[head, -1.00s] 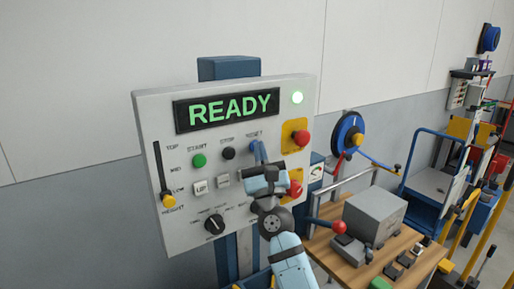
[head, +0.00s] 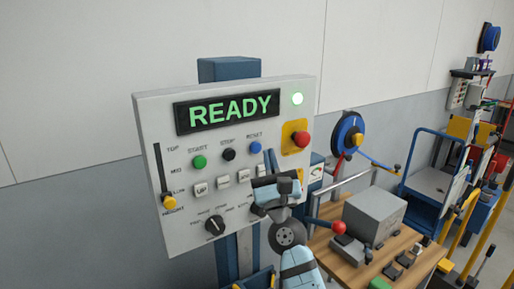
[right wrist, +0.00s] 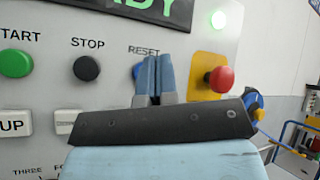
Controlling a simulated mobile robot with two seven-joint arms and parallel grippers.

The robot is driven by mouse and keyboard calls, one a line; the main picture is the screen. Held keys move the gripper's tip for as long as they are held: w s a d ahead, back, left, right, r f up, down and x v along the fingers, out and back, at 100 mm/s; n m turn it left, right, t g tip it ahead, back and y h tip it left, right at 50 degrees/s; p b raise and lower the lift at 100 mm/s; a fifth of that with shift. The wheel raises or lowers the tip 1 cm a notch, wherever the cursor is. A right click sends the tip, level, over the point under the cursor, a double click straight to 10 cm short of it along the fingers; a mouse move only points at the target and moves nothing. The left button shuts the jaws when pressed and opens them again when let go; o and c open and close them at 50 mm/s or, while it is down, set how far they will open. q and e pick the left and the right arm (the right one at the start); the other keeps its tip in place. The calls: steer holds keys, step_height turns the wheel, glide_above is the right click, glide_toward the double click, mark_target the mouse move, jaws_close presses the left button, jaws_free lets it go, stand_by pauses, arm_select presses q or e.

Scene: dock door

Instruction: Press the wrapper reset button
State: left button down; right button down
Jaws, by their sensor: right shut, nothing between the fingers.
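The blue reset button (head: 255,147) sits under the RESET label on the grey control panel (head: 185,238), at the right end of the row. In the right wrist view the reset button (right wrist: 136,71) is mostly hidden behind my fingers. My right gripper (head: 270,158) is shut and empty, just below and right of the button in the head view; its closed blue fingers (right wrist: 158,75) point at the panel. The button shows clear of the fingers in the head view. The panel's display (head: 229,110) reads READY in green. My left gripper is not in view.
A green start button (head: 200,162) and a black stop button (head: 228,154) are left of reset. A red mushroom button (head: 300,138) on a yellow plate is to the right. A green lamp (head: 297,99) glows above. A wooden bench (head: 345,262) with equipment stands lower right.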

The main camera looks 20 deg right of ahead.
steer(key=s, duration=0.3)
steer(key=shift+d, duration=0.25)
steer(key=shift+f, duration=0.1)
stand_by(0.5)
steer(key=s+a+f+n+g+y+p, duration=0.1)
steer(key=s+a+f+n+g+y, duration=0.2)
steer(key=f+n, duration=0.75)
steer(key=s+a+f+n+g+y+p, duration=0.1)
steer(key=a+f+n+g+y, duration=0.3)
steer(key=f+n, duration=0.7)
steer(key=s+f+n+g+p, duration=0.1)
steer(key=s+f+n+g, duration=0.3)
steer(key=s+f+n, duration=0.3)
steer(key=s+f+n+g, duration=0.4)
steer(key=s+f+n, duration=0.4)
steer(key=s+f, duration=0.3)
step_height(320, 180, down, 5)
steer(key=shift+s+a+r+y+p, duration=0.1)
steer(key=shift+s+a+y+p, duration=0.2)
steer(key=shift+a+y+p, duration=0.15)
